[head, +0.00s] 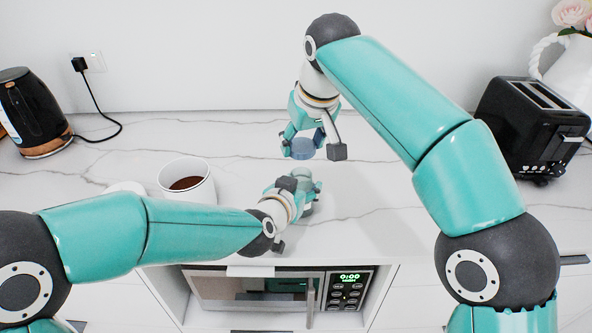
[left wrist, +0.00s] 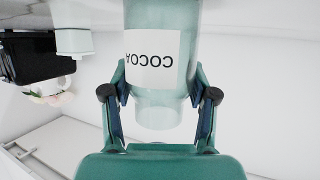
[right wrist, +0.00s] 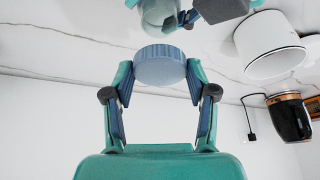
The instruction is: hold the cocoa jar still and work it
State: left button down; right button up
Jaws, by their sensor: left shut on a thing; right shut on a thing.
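The cocoa jar (head: 307,205) is clear and greenish, and stands on the marble counter. Its white COCOA label (left wrist: 152,62) shows upside down in the left wrist view. My left gripper (left wrist: 160,88) is shut around the jar's sides and partly hides it in the head view. My right gripper (head: 312,146) is shut on a round blue lid (head: 302,149), held above the jar and apart from it. The lid (right wrist: 160,66) has a ribbed edge in the right wrist view, where the jar's mouth (right wrist: 162,14) is uncovered.
A white canister (head: 203,190) with brown contents stands left of the jar, close behind my left forearm. A black kettle (head: 30,110) is at the far left, a black toaster (head: 525,125) at the right. A microwave (head: 250,288) sits below the counter. The back middle counter is clear.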

aim_at(298, 169)
jog(key=shift+f, duration=1.9)
jog(key=shift+s+f, duration=0.1)
jog(key=shift+f, duration=0.8)
jog(key=shift+f, duration=0.6)
jog(key=m+h, duration=0.1)
jog(key=m, duration=0.2)
jog(key=shift+a, duration=0.2)
jog(key=m, duration=0.2)
jog(key=m+h, duration=0.1)
jog(key=shift+a+m+h, duration=0.2)
jog(key=shift+m+h, duration=0.1)
jog(key=shift+m, duration=0.1)
jog(key=m+h, duration=0.1)
jog(key=m, duration=0.2)
jog(key=m+h, duration=0.1)
jog(key=m, duration=0.2)
jog(key=shift+g, duration=0.3)
